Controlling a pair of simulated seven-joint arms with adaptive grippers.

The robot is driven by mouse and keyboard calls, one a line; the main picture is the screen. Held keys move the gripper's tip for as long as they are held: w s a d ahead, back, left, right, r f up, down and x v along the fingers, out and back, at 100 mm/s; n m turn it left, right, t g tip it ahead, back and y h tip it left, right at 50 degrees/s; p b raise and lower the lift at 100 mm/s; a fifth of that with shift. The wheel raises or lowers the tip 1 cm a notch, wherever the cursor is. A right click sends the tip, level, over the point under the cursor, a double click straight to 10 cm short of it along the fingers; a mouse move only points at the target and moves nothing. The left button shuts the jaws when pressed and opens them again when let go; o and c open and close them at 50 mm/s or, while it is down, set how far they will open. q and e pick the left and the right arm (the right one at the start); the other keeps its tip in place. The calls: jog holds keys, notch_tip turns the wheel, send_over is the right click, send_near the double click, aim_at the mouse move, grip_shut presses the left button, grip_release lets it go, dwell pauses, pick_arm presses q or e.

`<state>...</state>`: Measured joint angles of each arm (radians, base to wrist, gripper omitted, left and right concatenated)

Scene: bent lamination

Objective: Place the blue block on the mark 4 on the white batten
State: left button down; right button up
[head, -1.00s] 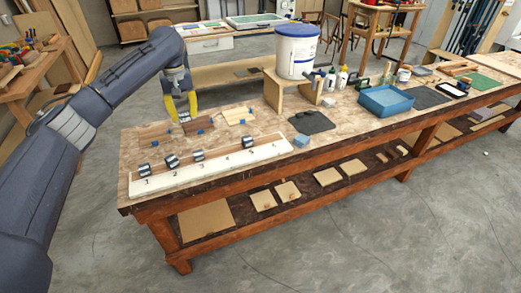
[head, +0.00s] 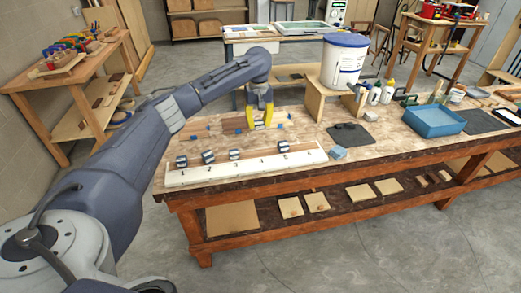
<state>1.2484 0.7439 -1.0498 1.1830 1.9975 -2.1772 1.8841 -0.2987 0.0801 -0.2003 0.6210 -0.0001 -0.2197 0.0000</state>
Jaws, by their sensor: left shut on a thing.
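The white batten (head: 195,176) lies along the front edge of the workbench, with marks 1 to 5 on it. Dark-and-white blocks stand at mark 1 (head: 181,161), mark 2 (head: 208,156), mark 3 (head: 235,154) and mark 5 (head: 282,149). Mark 4 (head: 262,162) is bare. My left gripper (head: 260,122) points down behind mark 4, yellow fingers shut on a small block (head: 259,126). The fingers partly hide this block, and its blue colour is hard to make out. My right gripper is not in view.
Thin wood strips with blue bits (head: 232,125) lie behind the batten. A blue-grey block (head: 338,152) sits off its right end. A dark mat (head: 350,134), a white bucket (head: 343,60) on a wooden stand and a blue tray (head: 434,120) are further right.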

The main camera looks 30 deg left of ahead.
aim_at(259, 153)
pick_arm(q)
notch_tip(259, 153, down, 13)
dwell(0.7)
jog(key=shift+f, duration=0.15)
jog(key=c, duration=1.1)
grip_release()
jog(key=shift+o, duration=0.2)
